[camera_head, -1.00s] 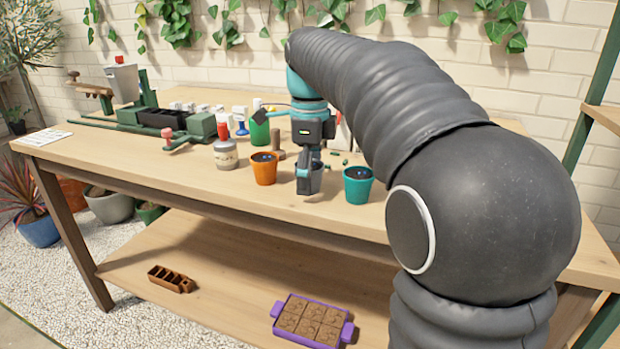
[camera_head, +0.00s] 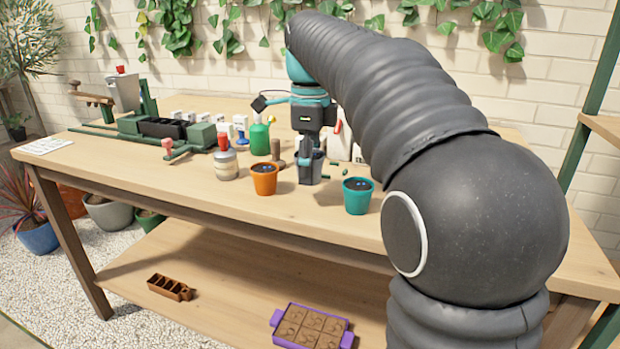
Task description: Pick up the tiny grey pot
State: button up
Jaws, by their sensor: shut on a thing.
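The tiny grey pot (camera_head: 317,166) stands out between an orange pot and a teal pot, a little behind their line in the picture. My gripper (camera_head: 307,172) points down and is shut on the pot's wall, one finger in front. The finger hides part of the pot. The pot looks upright and seems to be just off the tabletop, but the gap below it is hard to see.
The orange pot (camera_head: 264,179) is close on the left and the teal pot (camera_head: 357,196) on the right. A jar (camera_head: 226,165), a green bottle (camera_head: 260,138) and a white container (camera_head: 339,142) stand nearby. The wooden table (camera_head: 190,200) is clear in front.

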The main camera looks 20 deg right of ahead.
jog(key=s+d+r, duration=0.6)
jog(key=s+d, duration=0.2)
jog(key=shift+s+r, duration=0.25)
jog(key=shift+r, duration=0.1)
